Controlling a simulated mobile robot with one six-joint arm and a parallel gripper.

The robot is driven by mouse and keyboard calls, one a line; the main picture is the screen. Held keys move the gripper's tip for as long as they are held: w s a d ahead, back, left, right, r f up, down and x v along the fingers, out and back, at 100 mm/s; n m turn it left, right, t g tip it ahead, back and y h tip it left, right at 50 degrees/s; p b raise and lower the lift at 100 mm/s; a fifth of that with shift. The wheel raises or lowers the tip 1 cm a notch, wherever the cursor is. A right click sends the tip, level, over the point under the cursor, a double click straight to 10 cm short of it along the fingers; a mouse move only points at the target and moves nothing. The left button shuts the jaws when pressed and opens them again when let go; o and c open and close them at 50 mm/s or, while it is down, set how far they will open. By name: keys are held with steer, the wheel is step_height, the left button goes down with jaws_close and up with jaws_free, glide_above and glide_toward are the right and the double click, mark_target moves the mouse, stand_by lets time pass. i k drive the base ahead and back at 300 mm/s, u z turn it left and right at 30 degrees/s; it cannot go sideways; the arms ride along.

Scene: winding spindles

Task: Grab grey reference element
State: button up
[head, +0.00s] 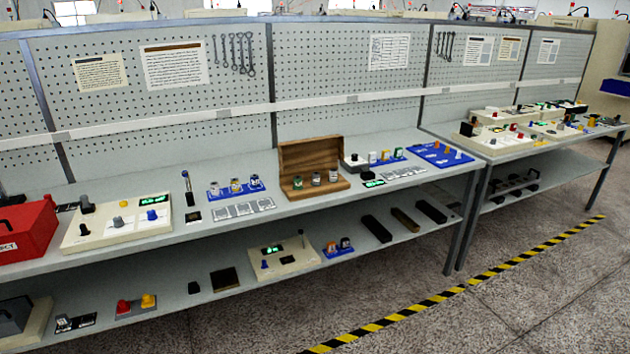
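I cannot tell which item is the grey reference element, as several small greyish parts are in view. A dark grey knob also shows on a small light block (354,160) right of the box. My gripper is not in view.
A red box (27,231) stands at the far left. Blue trays (235,189) with small parts and a blue board (440,154) are on the bench. The lower shelf holds dark blocks (377,228) and a cream panel (284,258). Floor in front is clear past yellow-black tape (470,285).

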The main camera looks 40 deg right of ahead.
mark_target(316, 176)
steer(key=z, duration=0.05)
steer(key=i, duration=0.9)
steer(key=u, duration=0.05)
